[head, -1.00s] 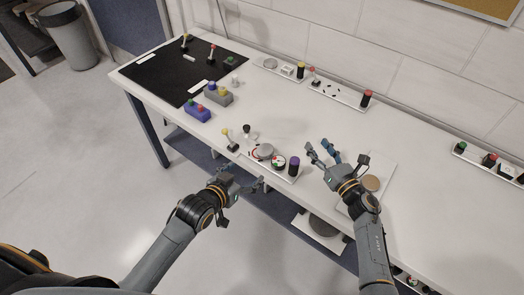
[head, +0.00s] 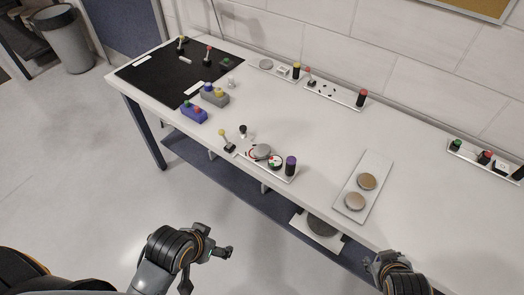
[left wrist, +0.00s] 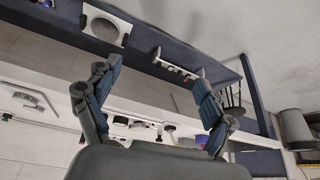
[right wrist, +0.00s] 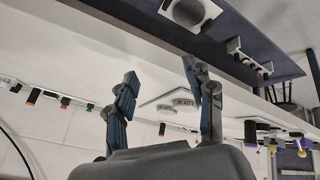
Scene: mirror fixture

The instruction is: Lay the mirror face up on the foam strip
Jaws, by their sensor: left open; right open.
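Two round tan-brown discs lie flat on a white plate (head: 374,160) on the right half of the bench. One is the far disc (head: 367,181), the other the near disc (head: 355,201). A grey, shiny disc (head: 261,151) sits on a small panel at the bench's front edge. I cannot tell which disc is the mirror, nor make out the foam strip. My left gripper (head: 208,268) is open and empty in front of the bench, also in the left wrist view (left wrist: 157,75). My right gripper (head: 380,264) is low at the front edge, open and empty in the right wrist view (right wrist: 160,72).
A black mat (head: 180,72) covers the bench's left end. A blue button box (head: 194,114) and a grey one (head: 214,97) stand beside it. Control panels line the back edge. A purple-topped black cylinder (head: 291,166) stands on the front panel.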

